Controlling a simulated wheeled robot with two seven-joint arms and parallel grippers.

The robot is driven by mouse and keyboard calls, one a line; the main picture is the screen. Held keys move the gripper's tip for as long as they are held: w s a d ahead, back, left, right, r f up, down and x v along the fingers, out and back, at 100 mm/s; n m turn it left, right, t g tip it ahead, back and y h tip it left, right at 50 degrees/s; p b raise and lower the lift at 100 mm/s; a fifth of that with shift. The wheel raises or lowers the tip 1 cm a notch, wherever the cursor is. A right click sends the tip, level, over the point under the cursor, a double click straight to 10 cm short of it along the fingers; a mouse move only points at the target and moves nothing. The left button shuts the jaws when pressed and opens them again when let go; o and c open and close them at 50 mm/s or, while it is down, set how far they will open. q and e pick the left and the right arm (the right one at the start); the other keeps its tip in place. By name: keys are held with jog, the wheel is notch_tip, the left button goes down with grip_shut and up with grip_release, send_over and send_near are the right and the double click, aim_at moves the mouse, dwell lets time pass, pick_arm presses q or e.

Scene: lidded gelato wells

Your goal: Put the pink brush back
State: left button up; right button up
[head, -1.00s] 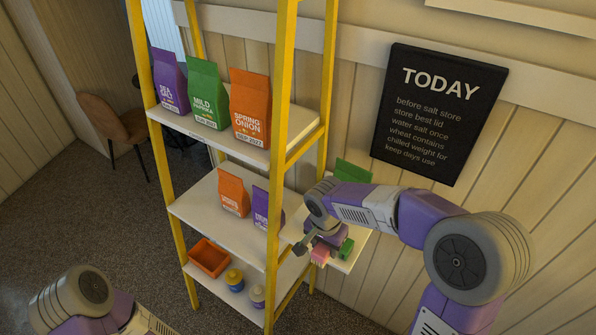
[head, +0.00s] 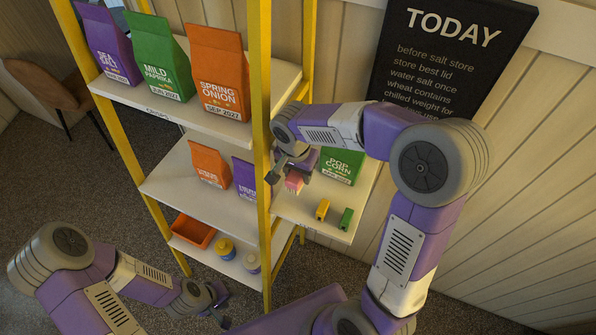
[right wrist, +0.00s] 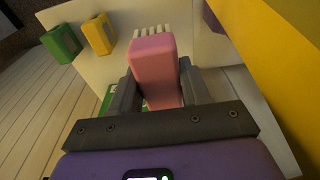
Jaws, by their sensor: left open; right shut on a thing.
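The pink brush (head: 294,184) is in my right gripper (head: 291,174), by the yellow upright of the shelf rack. In the right wrist view the pink brush (right wrist: 154,70) stands between the two fingers, with pale bristles at its far end. A yellow brush (head: 323,209) and a green brush (head: 346,218) rest on the white shelf board (head: 300,218) to the right of it. They also show in the right wrist view as yellow (right wrist: 97,34) and green (right wrist: 62,43). My left gripper (head: 219,302) is open and empty, low in front of the rack.
A green popcorn bag (head: 341,165) stands behind the brushes. The yellow upright (head: 260,130) is close to my right gripper. Chip bags, including an orange one (head: 217,75), stand on the left shelves. An orange bin (head: 193,231) and jars (head: 225,248) sit on the low shelf.

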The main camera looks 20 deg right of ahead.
jog(key=shift+f+b, duration=3.7)
jog(key=shift+f, duration=0.3)
jog(key=shift+f+b, duration=0.4)
jog(key=o, duration=1)
jog(key=shift+o, duration=0.2)
jog(key=o, duration=0.5)
jog(key=shift+r, duration=0.1)
jog(key=shift+s+a+r+p, duration=0.1)
jog(key=shift+r+p, duration=0.8)
jog(key=shift+r, duration=0.4)
jog(key=shift+s+a+r+p, duration=0.15)
jog(key=shift+r+p, duration=0.75)
jog(key=shift+r, duration=0.45)
jog(key=shift+s+a+r+p, duration=0.1)
jog(key=shift+r+p, duration=0.8)
jog(key=shift+r, duration=0.4)
jog(key=shift+f, duration=0.1)
